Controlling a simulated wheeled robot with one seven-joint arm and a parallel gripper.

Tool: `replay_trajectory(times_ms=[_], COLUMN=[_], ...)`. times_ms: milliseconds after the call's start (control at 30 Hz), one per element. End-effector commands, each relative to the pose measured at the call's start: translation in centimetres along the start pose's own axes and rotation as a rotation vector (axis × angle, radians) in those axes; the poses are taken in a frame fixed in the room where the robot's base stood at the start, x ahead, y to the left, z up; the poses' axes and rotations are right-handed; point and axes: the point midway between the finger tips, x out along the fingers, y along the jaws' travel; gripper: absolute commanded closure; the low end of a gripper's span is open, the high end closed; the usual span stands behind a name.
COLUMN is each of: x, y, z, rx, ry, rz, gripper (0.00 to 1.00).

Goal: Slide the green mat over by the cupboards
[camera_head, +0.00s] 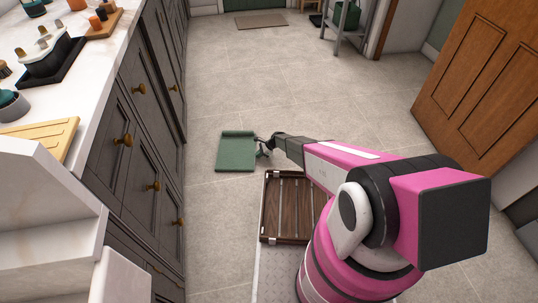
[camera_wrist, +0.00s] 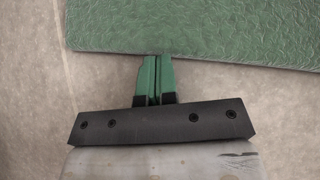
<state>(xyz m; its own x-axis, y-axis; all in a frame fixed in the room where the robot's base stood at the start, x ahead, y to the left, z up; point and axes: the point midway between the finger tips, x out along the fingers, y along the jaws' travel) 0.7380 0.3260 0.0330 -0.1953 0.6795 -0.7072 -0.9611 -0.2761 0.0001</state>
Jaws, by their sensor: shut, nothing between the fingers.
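The green mat (camera_head: 236,155) lies flat on the tiled floor close to the dark cupboards (camera_head: 135,140), with a strip of bare floor between them. In the head view its far edge looks raised or rolled. In the wrist view the mat (camera_wrist: 200,30) fills the upper part of the picture, its near edge slightly slanted. My gripper (camera_head: 262,147) is low at the mat's right side. In the wrist view its green fingers (camera_wrist: 157,62) are shut together and empty, with the tips right at the mat's edge. I cannot tell whether they touch it.
A wooden door (camera_head: 480,75) stands at the right. A beige mat (camera_head: 261,21) and a metal stand (camera_head: 345,28) are at the back. The floor beyond the green mat is clear.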

Motion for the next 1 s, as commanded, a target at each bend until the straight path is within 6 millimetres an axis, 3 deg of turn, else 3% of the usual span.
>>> replay_trajectory(times_ms=[200, 433, 600, 1000], x=[4.1, 7.4, 8.3, 8.2], y=[0.0, 0.0, 0.0, 0.0], z=[4.0, 7.4, 8.2, 8.2], rx=[-0.002, -0.001, 0.000, 0.001], ry=[0.000, 0.000, 0.000, 0.000], rz=[0.002, 0.000, 0.000, -0.001], gripper=[1.00, 1.00, 1.00, 1.00])
